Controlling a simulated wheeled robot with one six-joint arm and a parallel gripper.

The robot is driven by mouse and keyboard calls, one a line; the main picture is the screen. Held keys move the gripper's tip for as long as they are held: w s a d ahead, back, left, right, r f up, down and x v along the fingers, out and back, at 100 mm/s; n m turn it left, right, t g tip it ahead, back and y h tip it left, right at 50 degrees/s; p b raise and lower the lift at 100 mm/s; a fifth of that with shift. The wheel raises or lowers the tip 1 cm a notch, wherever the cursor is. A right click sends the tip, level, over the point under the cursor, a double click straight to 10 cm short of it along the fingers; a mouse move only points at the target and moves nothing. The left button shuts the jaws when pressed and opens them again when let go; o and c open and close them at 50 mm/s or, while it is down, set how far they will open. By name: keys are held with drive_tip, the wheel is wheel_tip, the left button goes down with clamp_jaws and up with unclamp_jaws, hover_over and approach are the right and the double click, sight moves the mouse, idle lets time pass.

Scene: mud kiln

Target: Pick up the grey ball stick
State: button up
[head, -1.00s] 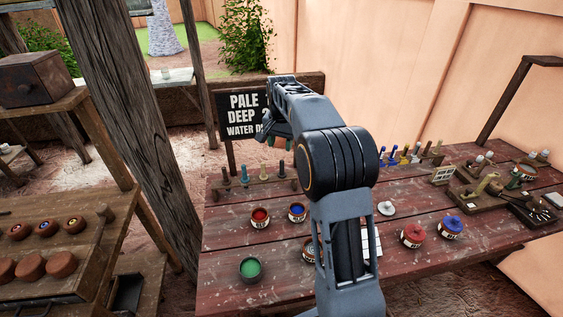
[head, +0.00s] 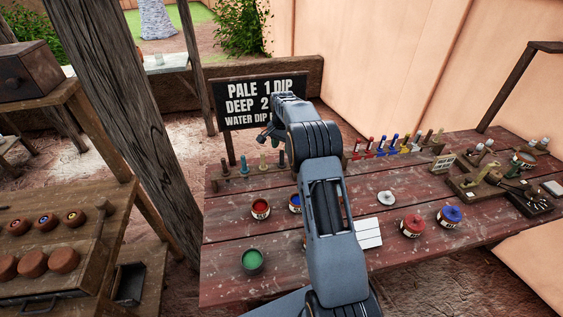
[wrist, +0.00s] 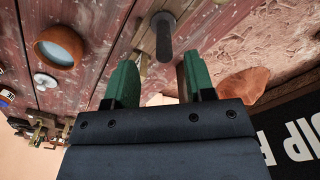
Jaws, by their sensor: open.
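A rack (head: 235,182) at the back left of the red plank table holds several upright sticks. A dark grey stick (head: 281,159) stands at its right end, just below my gripper (head: 270,138) in the head view. In the wrist view a dark grey stick with a rounded end (wrist: 163,36) lies just beyond the gap between the green fingers of my gripper (wrist: 158,82). The fingers are apart, with nothing between them. I cannot tell whether its end is a ball. My arm hides part of the table behind it.
A black sign (head: 240,108) stands close behind the gripper. A teal stick (head: 243,165) and a tan stick (head: 262,162) stand left of the grey one. A red paint pot (head: 260,209) and a green pot (head: 252,262) are in front. Another stick rack (head: 390,152) is to the right.

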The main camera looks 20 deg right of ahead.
sight(282, 151)
drive_tip(key=shift+w+f+p, duration=0.15)
drive_tip(key=shift+f+p, duration=0.3)
drive_tip(key=shift+f, duration=0.9)
drive_tip(key=shift+w+f+p, duration=0.1)
drive_tip(key=shift+f+p, duration=0.35)
drive_tip(key=shift+f, duration=0.85)
drive_tip(key=shift+c, duration=0.2)
clamp_jaws()
